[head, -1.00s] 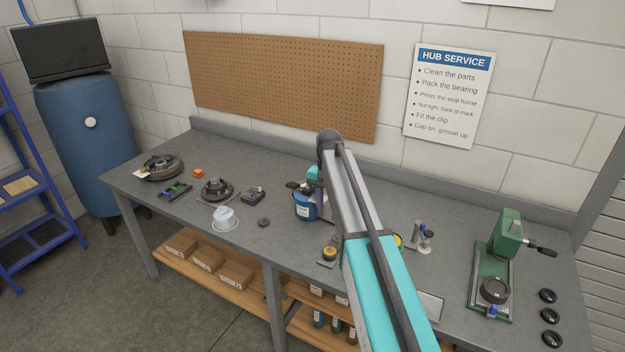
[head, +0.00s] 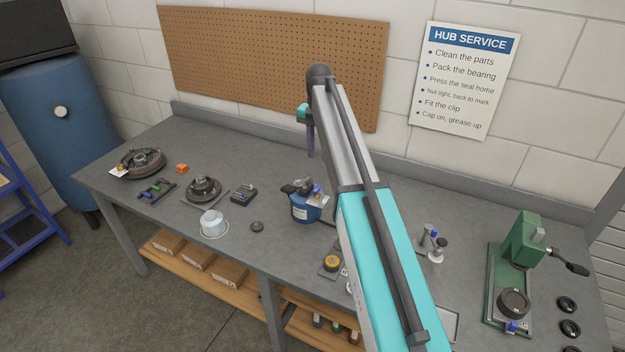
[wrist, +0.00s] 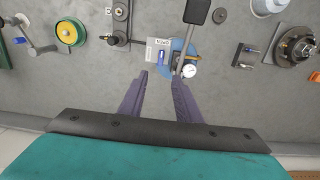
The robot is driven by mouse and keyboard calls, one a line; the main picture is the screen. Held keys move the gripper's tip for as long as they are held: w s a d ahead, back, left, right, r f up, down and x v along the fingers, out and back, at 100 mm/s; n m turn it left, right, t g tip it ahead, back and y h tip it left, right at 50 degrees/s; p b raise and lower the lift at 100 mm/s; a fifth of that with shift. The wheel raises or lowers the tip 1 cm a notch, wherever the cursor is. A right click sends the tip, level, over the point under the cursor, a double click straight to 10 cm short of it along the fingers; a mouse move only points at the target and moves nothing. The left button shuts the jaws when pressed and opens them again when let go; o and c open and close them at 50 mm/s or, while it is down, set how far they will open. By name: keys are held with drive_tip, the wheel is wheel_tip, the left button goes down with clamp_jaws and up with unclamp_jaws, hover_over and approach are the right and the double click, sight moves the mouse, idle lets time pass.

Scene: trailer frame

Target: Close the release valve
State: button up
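The blue pump (head: 303,210) stands on the bench with a black handle on top; it also shows in the wrist view (wrist: 179,45), with a round white gauge (wrist: 190,71). A small blue lever (wrist: 165,58), which looks like the release valve, sits by a pale plate (wrist: 153,54) with a label that seems to read OPEN. My gripper (wrist: 160,76) is open and empty, its two purple fingers apart and pointing toward the pump. In the head view one purple finger (head: 311,140) shows above the pump; the rest is mostly hidden by my arm.
A white tub (head: 212,223), a hub (head: 204,189) and a small black block (head: 243,193) lie left of the pump. A green press (head: 517,265) stands to the right. The pegboard wall (head: 270,65) rises behind. The bench's back strip is mostly clear.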

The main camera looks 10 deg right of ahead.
drive_tip(key=shift+s+a+r, duration=0.1)
drive_tip(key=shift+r, duration=0.05)
drive_tip(key=b, duration=0.5)
approach(317, 188)
wheel_tip(317, 188, down, 8)
drive_tip(key=shift+r, duration=0.1)
idle(0.3)
drive_tip(key=shift+c, duration=0.3)
